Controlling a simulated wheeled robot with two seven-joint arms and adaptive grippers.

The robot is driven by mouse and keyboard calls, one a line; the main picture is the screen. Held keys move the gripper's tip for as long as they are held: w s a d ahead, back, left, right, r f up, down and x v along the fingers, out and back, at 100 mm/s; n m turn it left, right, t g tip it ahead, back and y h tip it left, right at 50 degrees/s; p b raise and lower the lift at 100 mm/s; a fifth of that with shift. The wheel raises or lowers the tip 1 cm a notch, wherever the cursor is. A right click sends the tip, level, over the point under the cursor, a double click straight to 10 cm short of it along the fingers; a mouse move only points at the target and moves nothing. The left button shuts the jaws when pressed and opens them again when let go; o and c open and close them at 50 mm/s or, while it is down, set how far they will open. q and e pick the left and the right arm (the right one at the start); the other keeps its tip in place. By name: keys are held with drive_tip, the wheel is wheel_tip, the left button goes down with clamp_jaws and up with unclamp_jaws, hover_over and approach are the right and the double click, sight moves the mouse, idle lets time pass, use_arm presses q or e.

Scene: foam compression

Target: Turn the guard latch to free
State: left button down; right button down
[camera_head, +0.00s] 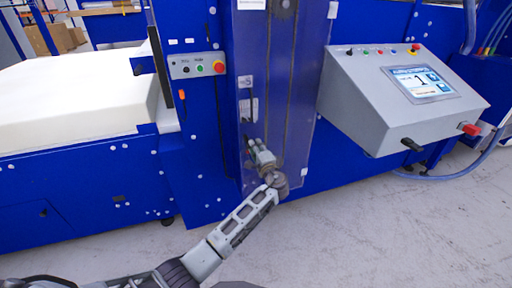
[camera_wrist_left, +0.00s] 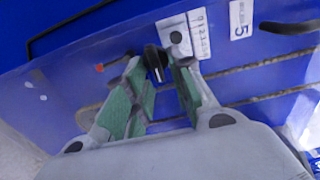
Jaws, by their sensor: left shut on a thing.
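The guard latch shows in the left wrist view as a small black knob (camera_wrist_left: 153,58) beside a white marked plate (camera_wrist_left: 188,36) on the blue guard. My left gripper (camera_head: 255,145) is at the lower part of the tall guard panel (camera_head: 279,90) in the head view. In the left wrist view its green-padded fingers (camera_wrist_left: 160,76) are closed on the black knob, one on each side. The fingertips cover the latch in the head view, so its exact angle cannot be told. My right gripper is in neither view.
A grey control console (camera_head: 375,100) with a screen, buttons and a red knob juts out at right. A small button box (camera_head: 196,65) with a red button is left of the guard. A white foam block (camera_head: 70,95) lies at left. The grey floor (camera_head: 370,230) in front is clear.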

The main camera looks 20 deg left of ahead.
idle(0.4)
use_arm(q)
drive_tip(key=c, duration=1.6)
unclamp_jaws()
drive_tip(key=shift+o, duration=0.2)
drive_tip(key=shift+d, duration=0.1)
drive_tip(key=v, duration=0.7)
drive_tip(key=shift+s, duration=0.2)
drive_tip(key=shift+f, duration=0.15)
